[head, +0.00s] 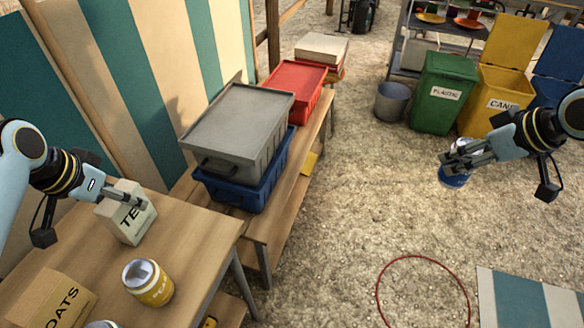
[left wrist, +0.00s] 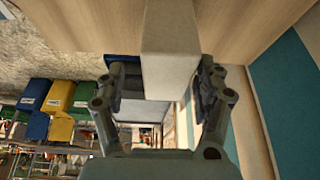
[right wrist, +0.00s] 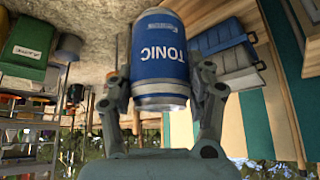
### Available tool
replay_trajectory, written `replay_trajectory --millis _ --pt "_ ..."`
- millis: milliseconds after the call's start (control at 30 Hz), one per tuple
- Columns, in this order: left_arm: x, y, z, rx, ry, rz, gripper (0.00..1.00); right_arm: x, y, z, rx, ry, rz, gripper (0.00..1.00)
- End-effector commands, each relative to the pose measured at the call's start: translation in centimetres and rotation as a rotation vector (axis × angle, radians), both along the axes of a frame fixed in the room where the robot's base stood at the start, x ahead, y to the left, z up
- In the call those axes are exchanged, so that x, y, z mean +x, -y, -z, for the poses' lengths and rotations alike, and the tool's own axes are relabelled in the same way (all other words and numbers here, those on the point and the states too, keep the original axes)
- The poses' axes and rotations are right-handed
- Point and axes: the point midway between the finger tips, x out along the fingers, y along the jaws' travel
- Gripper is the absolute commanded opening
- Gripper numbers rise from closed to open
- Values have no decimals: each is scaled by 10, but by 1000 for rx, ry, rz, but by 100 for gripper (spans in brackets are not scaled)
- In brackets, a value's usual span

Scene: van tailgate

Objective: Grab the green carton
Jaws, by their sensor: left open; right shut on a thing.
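A pale, faintly greenish carton (head: 124,227) with dark letters starting "TE" stands upright on the wooden table, at the left of the head view. My left gripper (head: 135,201) is at its upper part and covers some of the lettering. In the left wrist view the carton (left wrist: 169,50) lies between the two open fingers; I cannot tell whether either finger touches it. My right gripper (head: 455,160) is shut on a blue can (head: 454,180), held in the air over the gravel. The right wrist view shows the can (right wrist: 160,62) lettered "TONIC".
A yellow-labelled can (head: 149,284) and an "OATS" box (head: 52,301) stand near the carton on the table. A grey lidded crate (head: 237,125), a blue crate (head: 244,190) and a red crate (head: 296,84) are on the bench behind. Green (head: 444,92) and yellow (head: 498,95) bins stand at the back right.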

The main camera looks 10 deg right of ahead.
Motion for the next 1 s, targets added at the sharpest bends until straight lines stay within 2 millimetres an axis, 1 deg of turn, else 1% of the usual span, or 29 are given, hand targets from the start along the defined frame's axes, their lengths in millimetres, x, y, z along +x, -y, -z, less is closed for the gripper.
replay_trajectory --millis 33,100,233,333,533,567,900,933,1000 --pt "2 0 9 -1 -4 -1 70 0 0 3 0 -1 0 31" --pt "7 -1 20 -1 -4 0 70 0 0 5 1 -1 -1 31" --pt "14 2 37 -2 -3 0 70 -1 0 10 1 -2 0 31" --pt "16 2 42 -1 -1 -1 70 -1 0 10 0 -2 -1 31" --pt "16 2 41 0 -1 0 70 -1 0 10 0 -2 -1 31" --pt "16 2 41 0 -1 0 68 -1 0 10 0 -2 -1 31" --pt "16 2 41 0 -1 0 23 0 0 10 -1 -2 0 31" --pt "16 2 41 0 -1 0 21 0 0 10 -1 -2 0 31" --pt "16 2 41 0 -1 0 20 0 0 10 -1 -2 0 31"
